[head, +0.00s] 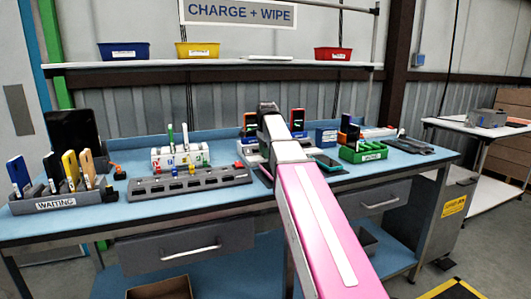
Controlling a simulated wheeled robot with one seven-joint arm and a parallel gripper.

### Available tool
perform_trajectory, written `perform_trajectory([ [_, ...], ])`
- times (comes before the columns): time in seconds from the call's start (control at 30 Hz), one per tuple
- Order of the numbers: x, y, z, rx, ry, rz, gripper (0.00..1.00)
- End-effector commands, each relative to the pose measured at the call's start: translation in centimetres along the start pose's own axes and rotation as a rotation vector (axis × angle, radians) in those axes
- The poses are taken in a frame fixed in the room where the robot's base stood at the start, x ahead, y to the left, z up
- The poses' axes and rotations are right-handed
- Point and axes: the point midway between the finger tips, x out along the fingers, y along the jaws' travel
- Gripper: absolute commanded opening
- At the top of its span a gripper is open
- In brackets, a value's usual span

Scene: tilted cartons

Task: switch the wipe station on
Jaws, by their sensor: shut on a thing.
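A pale station unit (252,157) stands near the middle of the blue workbench, largely hidden behind my arm. I take it for the wipe station, but no label on it is readable. My pink arm reaches from the lower right to the unit. My gripper (268,108) is at its far end, over the unit. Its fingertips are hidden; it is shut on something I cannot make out. The station's switch cannot be told apart.
Left are a grey WAITING rack (55,203) of phones, a dark slotted strip (190,184) and a white box (180,157) with coloured marks. Right are a teal-screened phone (328,162) and a green tray (364,154). A shelf (215,65) with bins crosses above.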

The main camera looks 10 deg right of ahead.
Motion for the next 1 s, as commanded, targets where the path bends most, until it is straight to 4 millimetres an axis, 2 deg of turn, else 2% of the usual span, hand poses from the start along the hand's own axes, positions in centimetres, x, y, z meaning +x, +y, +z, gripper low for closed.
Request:
perform_trajectory([
  [0.37, -0.01, -0.06, 0.03, 0.0, -0.001, 0.031, 0.17],
  [0.4, -0.01, -0.06, 0.03, 0.0, -0.001, 0.031, 0.53],
  [0.43, -0.01, -0.06, 0.03, 0.0, -0.001, 0.031, 0.63],
  [0.47, -0.01, -0.06, 0.03, 0.0, -0.001, 0.031, 0.66],
  [0.77, 0.03, -0.02, 0.02, 0.0, -0.001, 0.018, 0.66],
  [1.0, 0.06, 0.48, 0.01, 0.0, 0.001, -0.085, 0.66],
])
